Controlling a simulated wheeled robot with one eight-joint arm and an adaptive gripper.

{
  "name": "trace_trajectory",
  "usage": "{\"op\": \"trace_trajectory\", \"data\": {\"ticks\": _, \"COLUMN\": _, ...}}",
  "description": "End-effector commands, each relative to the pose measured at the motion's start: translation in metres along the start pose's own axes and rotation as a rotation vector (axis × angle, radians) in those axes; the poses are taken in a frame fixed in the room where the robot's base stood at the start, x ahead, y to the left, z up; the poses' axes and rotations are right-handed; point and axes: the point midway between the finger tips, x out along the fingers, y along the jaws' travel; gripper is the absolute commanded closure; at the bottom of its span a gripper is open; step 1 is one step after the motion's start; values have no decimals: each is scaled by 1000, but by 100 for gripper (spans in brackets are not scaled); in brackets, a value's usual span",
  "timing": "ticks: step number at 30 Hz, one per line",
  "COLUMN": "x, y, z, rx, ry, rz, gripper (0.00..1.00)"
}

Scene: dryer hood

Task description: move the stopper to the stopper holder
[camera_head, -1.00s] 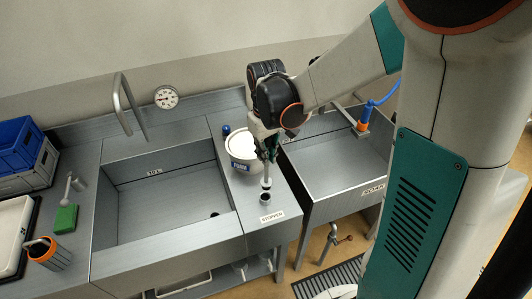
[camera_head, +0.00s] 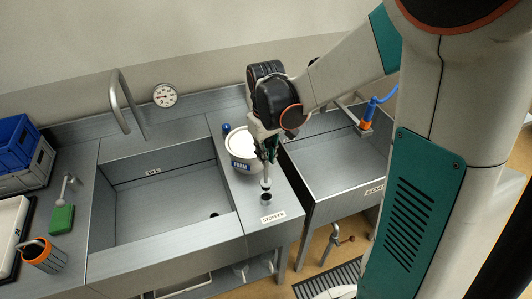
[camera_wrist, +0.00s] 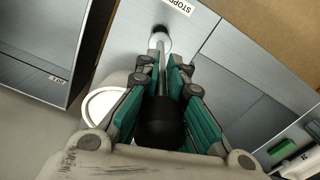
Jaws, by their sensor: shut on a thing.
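My gripper (camera_head: 266,155) is above the narrow counter between the two sinks, with its fingers pointing down. In the wrist view my gripper (camera_wrist: 162,85) is shut on the stopper, which has a black part (camera_wrist: 163,122) between the fingers, a thin rod and a pale round end (camera_wrist: 160,43). In the head view the stopper (camera_head: 266,183) hangs about upright, its pale end just above the stopper holder (camera_head: 266,197). The holder is a small dark round opening by the STOPPER label (camera_head: 273,217). It also shows in the wrist view (camera_wrist: 160,30), partly covered by the pale end. Any gap is hard to judge.
A white tub (camera_head: 241,143) stands close beside my gripper, with a small blue object (camera_head: 226,129) behind it. An empty sink (camera_head: 165,195) lies to the left and another (camera_head: 335,160) to the right. A blue hose (camera_head: 378,100) is at the right sink.

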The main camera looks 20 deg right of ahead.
Motion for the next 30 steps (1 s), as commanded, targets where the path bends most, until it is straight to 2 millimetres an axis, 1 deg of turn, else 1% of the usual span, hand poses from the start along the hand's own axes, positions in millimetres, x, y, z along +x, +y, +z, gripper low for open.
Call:
{"op": "trace_trajectory", "data": {"ticks": 1, "x": 8, "y": 0, "z": 0, "rx": 0, "ry": 0, "rz": 0, "gripper": 100}}
{"op": "trace_trajectory", "data": {"ticks": 6, "x": 24, "y": 0, "z": 0, "rx": 0, "ry": 0, "rz": 0, "gripper": 100}}
{"op": "trace_trajectory", "data": {"ticks": 12, "x": 34, "y": 0, "z": 0, "rx": 0, "ry": 0, "rz": 0, "gripper": 100}}
{"op": "trace_trajectory", "data": {"ticks": 30, "x": 35, "y": 0, "z": 0, "rx": 0, "ry": 0, "rz": 0, "gripper": 100}}
